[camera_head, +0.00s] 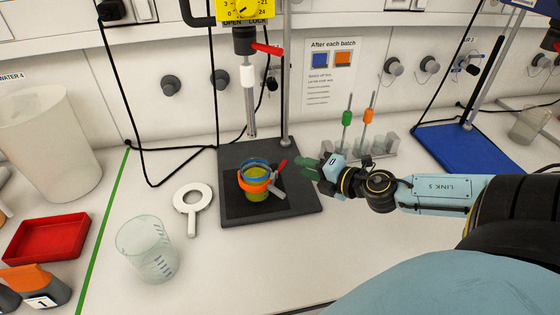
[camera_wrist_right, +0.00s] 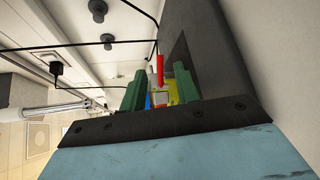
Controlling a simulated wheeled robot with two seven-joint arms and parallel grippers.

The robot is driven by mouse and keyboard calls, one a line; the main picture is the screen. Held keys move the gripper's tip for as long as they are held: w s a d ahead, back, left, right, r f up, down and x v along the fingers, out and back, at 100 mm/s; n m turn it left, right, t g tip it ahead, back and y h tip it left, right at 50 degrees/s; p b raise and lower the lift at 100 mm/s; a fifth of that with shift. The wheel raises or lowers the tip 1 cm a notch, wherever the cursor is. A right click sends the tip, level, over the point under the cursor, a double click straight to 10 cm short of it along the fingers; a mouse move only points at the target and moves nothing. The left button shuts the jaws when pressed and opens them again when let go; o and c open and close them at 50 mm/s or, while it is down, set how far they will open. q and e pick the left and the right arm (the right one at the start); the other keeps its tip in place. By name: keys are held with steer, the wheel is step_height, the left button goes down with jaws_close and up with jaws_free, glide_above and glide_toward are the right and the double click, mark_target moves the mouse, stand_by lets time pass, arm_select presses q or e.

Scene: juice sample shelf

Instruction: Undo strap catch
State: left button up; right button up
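A small cup of yellow-green juice with a blue rim (camera_head: 257,164) stands on the dark stand base. An orange strap (camera_head: 252,184) goes around it. On the strap's right side are a grey catch piece (camera_head: 277,191) and a red-tipped lever (camera_head: 282,166) that sticks up and to the right. My right gripper (camera_head: 306,178) is just right of the lever, its green fingers pointing at the cup. In the right wrist view the fingers (camera_wrist_right: 160,92) are apart, with the red lever (camera_wrist_right: 160,70) in line with the gap; I see no contact. My left gripper is out of view.
The stand base (camera_head: 232,152) carries a post and a mixer shaft (camera_head: 250,105) above the cup. A white ring-handled tool (camera_head: 192,205), a glass beaker (camera_head: 148,250) and a red tray (camera_head: 46,238) are left. A rack (camera_head: 360,147) with green and orange-handled tools stands behind my right gripper.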

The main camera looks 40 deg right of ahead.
mark_target(281, 167)
steer(key=shift+x, duration=4.85)
jaws_close()
